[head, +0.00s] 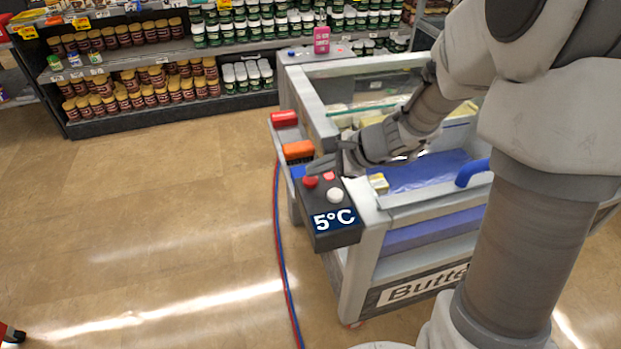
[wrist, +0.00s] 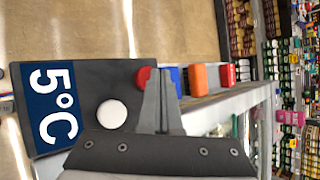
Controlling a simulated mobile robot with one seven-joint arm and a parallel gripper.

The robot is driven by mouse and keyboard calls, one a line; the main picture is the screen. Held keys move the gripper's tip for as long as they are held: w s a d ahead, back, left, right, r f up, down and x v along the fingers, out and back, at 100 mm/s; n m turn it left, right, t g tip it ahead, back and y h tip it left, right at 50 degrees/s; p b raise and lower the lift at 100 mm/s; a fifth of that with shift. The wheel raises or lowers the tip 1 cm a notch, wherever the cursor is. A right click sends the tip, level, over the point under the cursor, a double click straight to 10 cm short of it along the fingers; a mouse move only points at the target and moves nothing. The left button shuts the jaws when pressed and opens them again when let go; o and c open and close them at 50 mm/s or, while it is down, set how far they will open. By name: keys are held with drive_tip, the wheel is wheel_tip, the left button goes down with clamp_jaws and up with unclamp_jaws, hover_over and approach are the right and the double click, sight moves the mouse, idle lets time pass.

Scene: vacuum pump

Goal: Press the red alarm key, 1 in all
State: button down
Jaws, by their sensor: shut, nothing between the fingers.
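A dark control box (head: 322,222) with a "5°C" display sits on the corner of the chest cooler. On its top are a round red key (head: 310,182), a small bright red piece (head: 329,176) and a round white button (head: 335,195). I cannot tell which red part is the alarm key. My gripper (head: 322,166) is shut and empty, just above the box's rear edge. In the wrist view, the round red key (wrist: 143,75) shows left of the shut fingertips (wrist: 161,72), partly hidden by them, and the white button (wrist: 112,115) is clear. The bright red piece is hidden there. Contact cannot be told.
A blue block, an orange block (head: 298,150) and a red block (head: 284,118) line the cooler's left side behind the box. The cooler (head: 318,112) has a raised rim and blue handle (head: 472,172). Red and blue hoses (head: 280,240) run down to open floor at left.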

sight(316, 180)
drive_tip(key=shift+f+b, duration=0.5)
drive_tip(key=shift+b, duration=0.05)
idle(0.4)
drive_tip(key=shift+r, duration=0.1)
drive_tip(key=shift+r+p, duration=0.65)
drive_tip(key=shift+r, duration=0.2)
wheel_tip(316, 180, up, 5)
drive_tip(key=p, duration=0.4)
idle(0.9)
